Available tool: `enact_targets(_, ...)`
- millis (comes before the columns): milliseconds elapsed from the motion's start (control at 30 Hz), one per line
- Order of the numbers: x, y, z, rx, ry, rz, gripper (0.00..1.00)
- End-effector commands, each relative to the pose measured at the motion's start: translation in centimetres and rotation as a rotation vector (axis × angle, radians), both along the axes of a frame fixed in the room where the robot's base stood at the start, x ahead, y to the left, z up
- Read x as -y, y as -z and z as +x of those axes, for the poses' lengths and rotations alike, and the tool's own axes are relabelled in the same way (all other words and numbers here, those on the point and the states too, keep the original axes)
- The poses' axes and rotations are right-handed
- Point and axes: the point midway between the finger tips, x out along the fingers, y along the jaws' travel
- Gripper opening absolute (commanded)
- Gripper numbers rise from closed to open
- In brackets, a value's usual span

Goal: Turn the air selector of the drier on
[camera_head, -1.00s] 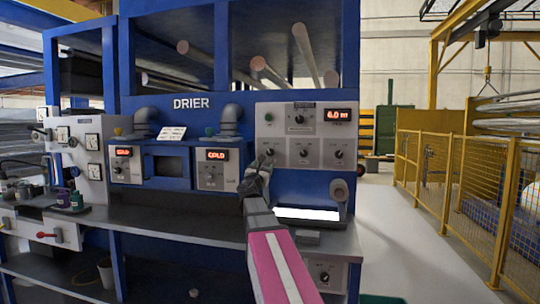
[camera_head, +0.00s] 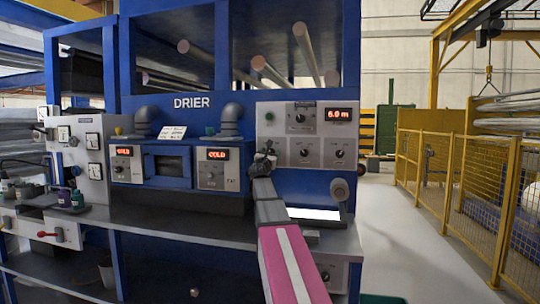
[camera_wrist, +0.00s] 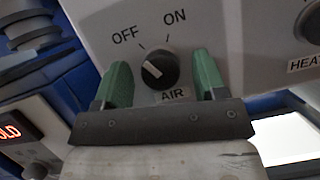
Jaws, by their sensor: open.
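The air selector (camera_wrist: 160,68) is a round black knob on a pale panel (camera_wrist: 245,50), labelled AIR, with OFF at upper left and ON at upper right. Its white mark lies on the left side, nearer OFF than ON. My gripper (camera_wrist: 162,62) is open, its green fingers on either side of the knob with gaps visible between. Whether they reach as deep as the knob is unclear. In the head view, my gripper (camera_head: 265,155) is at the left part of the drier's (camera_head: 192,103) right-hand panel (camera_head: 320,135) and hides the selector.
A HEAT knob (camera_wrist: 309,22) is to the right in the wrist view. Display units (camera_head: 217,155) stand left of my gripper. A shelf (camera_head: 180,222) runs below, with a bright white plate (camera_head: 312,213) at right. The floor before the yellow fence (camera_head: 470,190) is clear.

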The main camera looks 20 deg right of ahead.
Motion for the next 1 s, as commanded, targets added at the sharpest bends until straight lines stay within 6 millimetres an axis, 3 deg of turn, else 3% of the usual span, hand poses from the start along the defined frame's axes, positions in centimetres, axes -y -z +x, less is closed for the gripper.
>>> enact_targets(200,0.02,0.0,-0.01,0.0,0.0,0.0,0.65)
enact_targets(367,0.01,0.02,-0.01,0.0,0.0,0.0,0.15)
enact_targets(733,-0.02,0.02,0.03,0.022,0.0,0.034,0.16)
enact_targets(1000,-0.07,-0.02,0.09,0.112,0.0,0.167,0.16)
